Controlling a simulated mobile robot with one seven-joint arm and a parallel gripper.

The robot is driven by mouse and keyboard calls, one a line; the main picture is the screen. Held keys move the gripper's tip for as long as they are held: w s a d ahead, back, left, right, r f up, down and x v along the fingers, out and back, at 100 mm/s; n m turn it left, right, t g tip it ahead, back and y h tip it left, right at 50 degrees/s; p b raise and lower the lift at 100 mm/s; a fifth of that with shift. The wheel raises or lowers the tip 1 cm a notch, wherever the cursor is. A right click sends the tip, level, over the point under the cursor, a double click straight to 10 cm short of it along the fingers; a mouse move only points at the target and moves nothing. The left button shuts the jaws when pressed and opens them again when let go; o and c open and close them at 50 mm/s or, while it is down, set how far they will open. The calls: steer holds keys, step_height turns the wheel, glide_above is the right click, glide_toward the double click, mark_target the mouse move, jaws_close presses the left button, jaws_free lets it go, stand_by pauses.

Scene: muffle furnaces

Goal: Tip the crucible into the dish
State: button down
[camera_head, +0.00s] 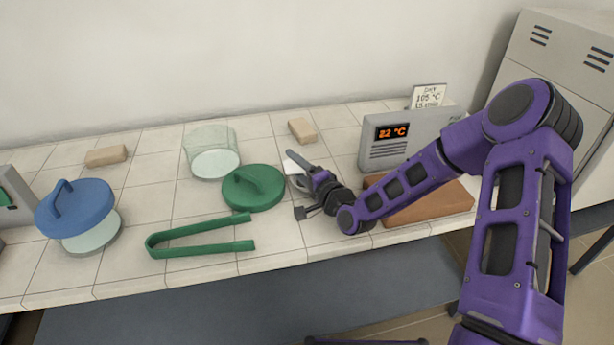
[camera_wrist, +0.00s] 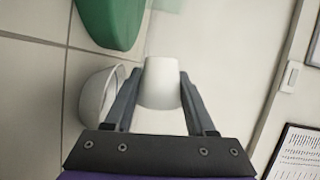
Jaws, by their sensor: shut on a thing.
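My gripper (camera_wrist: 160,92) is shut on the white crucible (camera_wrist: 162,82), which sits between the two fingers. The picture is turned, with the tabletop on the left, and the crucible appears tipped well over towards its side. I cannot see its inside. The pale round dish (camera_wrist: 97,98) stands on the tabletop beside and below the left finger. In the head view my gripper (camera_head: 308,175) is above the counter, right of the green lid, and largely hides the dish (camera_head: 299,184). A small white part of the crucible (camera_head: 290,167) shows there.
A green lid (camera_head: 253,188), green tongs (camera_head: 200,238) and a glass jar (camera_head: 211,155) are to the left. A blue-lidded vessel (camera_head: 76,211) is further left. A heater with a 22 °C display (camera_head: 400,140) and a brown board (camera_head: 425,203) are right. A small tan block (camera_head: 302,131) lies behind.

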steer(key=shift+a+f+n+g+h, duration=0.2)
steer(key=shift+n+g+h, duration=0.15)
steer(key=shift+n, duration=0.65)
steer(key=shift+a+r+n, duration=0.15)
steer(key=shift+r+n, duration=0.1)
steer(key=shift+n, duration=0.25)
steer(key=shift+s+a+n+h, duration=0.1)
steer(key=shift+a+n+h, duration=0.05)
steer(key=shift+n+h, duration=0.35)
steer(key=shift+n+g+h, duration=0.25)
steer(key=shift+n+h, duration=0.1)
steer(key=shift+n, duration=0.15)
steer(key=shift+a+n+h+b, duration=0.15)
steer(key=shift+n+h+b, duration=0.2)
steer(key=shift+n, duration=0.45)
steer(key=shift+r+n+h, duration=0.15)
steer(key=shift+n+h, duration=0.4)
steer(key=shift+n, duration=0.15)
